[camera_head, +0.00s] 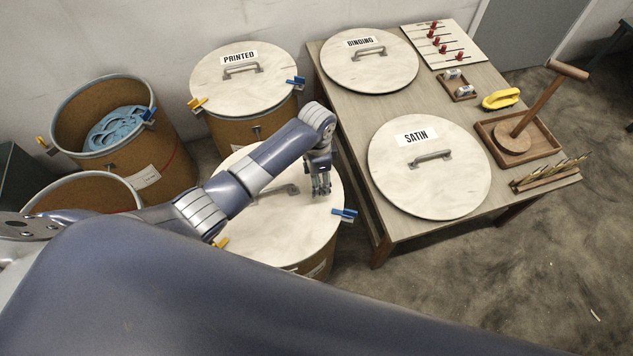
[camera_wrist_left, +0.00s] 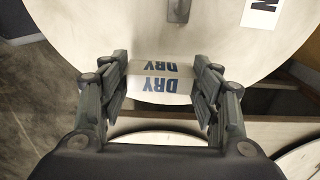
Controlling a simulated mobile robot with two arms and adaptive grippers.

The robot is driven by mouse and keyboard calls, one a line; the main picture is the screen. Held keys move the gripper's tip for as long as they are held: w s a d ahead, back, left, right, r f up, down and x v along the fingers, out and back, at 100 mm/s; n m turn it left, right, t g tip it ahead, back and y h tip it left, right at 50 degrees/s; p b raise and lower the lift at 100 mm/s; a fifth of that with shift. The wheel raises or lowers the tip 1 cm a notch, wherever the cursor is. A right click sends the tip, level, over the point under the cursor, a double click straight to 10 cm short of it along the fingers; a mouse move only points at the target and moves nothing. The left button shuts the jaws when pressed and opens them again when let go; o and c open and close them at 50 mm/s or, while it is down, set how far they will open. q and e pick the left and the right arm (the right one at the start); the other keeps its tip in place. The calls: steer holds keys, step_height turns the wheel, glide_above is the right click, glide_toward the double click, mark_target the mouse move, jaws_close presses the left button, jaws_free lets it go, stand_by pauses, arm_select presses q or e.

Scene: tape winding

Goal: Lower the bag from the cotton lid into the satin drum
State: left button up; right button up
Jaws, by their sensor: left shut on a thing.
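My left gripper (camera_head: 321,190) points down over the lid (camera_head: 318,212) of the middle drum. In the left wrist view its fingers (camera_wrist_left: 162,88) are shut on a small pale bag (camera_wrist_left: 160,84) marked DRY. The bag cannot be made out in the head view, and I cannot tell whether it touches the lid. My arm hides this lid's label; in the wrist view a label corner (camera_wrist_left: 264,12) shows one dark letter. The lid marked SATIN (camera_head: 430,185) lies on the table. Two drums stand open at left: the rear one (camera_head: 160,165) and the front one (camera_head: 85,182). No satin label shows on either.
The PRINTED drum (camera_head: 240,85) is lidded, behind the middle one. The table (camera_head: 375,110) carries the BINDING lid (camera_head: 350,75), a wooden post in a tray (camera_head: 545,150), a yellow tool (camera_head: 500,98) and a peg board (camera_head: 455,40).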

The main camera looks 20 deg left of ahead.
arm_select(q)
step_height(320, 180, up, 6)
steer(key=shift+a+r+p, duration=0.1)
steer(key=shift+p, duration=0.3)
steer(key=s+a+r+p, duration=0.3)
steer(key=s+a+p, duration=0.6)
steer(key=a, duration=0.4)
steer(key=s+a+r+p, duration=0.3)
steer(key=s+a+p, duration=0.5)
steer(key=a+p, duration=0.4)
steer(key=s+a+f+b, duration=0.1)
steer(key=s+a+b, duration=0.2)
steer(key=s+a, duration=0.3)
steer(key=s+a+f+b, duration=0.1)
steer(key=s+a+b, duration=0.3)
steer(key=a, duration=1.1)
steer(key=s+a+f+b, duration=0.1)
steer(key=s+a+b, duration=0.3)
steer(key=s+a, duration=0.5)
steer(key=shift+s+a+f, duration=0.15)
steer(key=shift+a+f, duration=0.05)
steer(key=shift+a, duration=0.75)
